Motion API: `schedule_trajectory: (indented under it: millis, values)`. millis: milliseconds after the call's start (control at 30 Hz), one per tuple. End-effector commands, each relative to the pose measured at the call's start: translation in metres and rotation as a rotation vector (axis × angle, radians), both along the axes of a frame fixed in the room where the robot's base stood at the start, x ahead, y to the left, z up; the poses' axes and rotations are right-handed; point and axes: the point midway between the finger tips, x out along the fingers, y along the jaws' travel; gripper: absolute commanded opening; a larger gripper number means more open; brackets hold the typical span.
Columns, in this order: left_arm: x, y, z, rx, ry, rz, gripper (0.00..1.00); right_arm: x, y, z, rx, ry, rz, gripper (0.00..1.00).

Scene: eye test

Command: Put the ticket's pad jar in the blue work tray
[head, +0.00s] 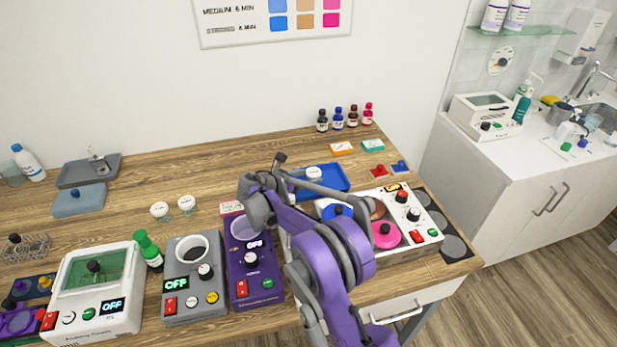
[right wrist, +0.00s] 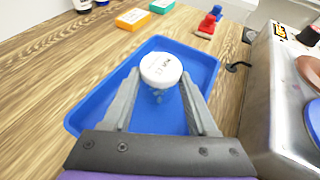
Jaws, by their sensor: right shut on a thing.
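The blue work tray (head: 340,186) lies on the wooden bench near the back right; it fills the middle of the right wrist view (right wrist: 85,122). A clear jar with a white, labelled lid (head: 314,172) is upright within the tray's outline. In the right wrist view the jar (right wrist: 161,70) stands between the fingers of my right gripper (right wrist: 160,88), which is shut on it. I cannot tell whether its base touches the tray floor, and the lid text is too small to read. My right arm partly covers the tray in the head view. My left gripper is not in view.
Two similar white-lidded jars (head: 160,210) (head: 187,203) stand left on the bench. Several devices line the front, including a purple heater (head: 252,270) and a multi-pot warmer (head: 412,215) right of the tray. Small bottles (head: 338,120) and boxes (head: 342,148) stand behind.

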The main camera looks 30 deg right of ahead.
Motion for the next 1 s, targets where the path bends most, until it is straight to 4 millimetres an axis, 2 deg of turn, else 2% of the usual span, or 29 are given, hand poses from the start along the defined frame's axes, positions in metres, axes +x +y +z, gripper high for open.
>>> schedule_trajectory:
  millis: [33, 67, 200, 600, 767, 1000]
  values:
    - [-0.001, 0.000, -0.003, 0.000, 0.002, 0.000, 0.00, 0.000, 0.000, -0.004, 0.000, 0.001, 0.000, 0.04]
    - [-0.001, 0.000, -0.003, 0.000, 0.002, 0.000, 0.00, 0.000, 0.000, -0.003, 0.000, 0.001, 0.000, 0.63]
    - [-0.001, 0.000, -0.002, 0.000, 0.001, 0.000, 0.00, 0.000, 0.000, -0.002, 0.000, 0.000, 0.000, 0.88]
    - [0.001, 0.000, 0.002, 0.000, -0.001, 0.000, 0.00, 0.000, 0.003, 0.004, 0.000, -0.001, 0.002, 0.89]
    - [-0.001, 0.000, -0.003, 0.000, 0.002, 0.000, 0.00, -0.006, 0.028, 0.012, 0.001, 0.001, 0.004, 0.89]
    - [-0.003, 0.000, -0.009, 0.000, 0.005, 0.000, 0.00, -0.018, 0.075, 0.032, 0.001, 0.001, 0.004, 0.89]
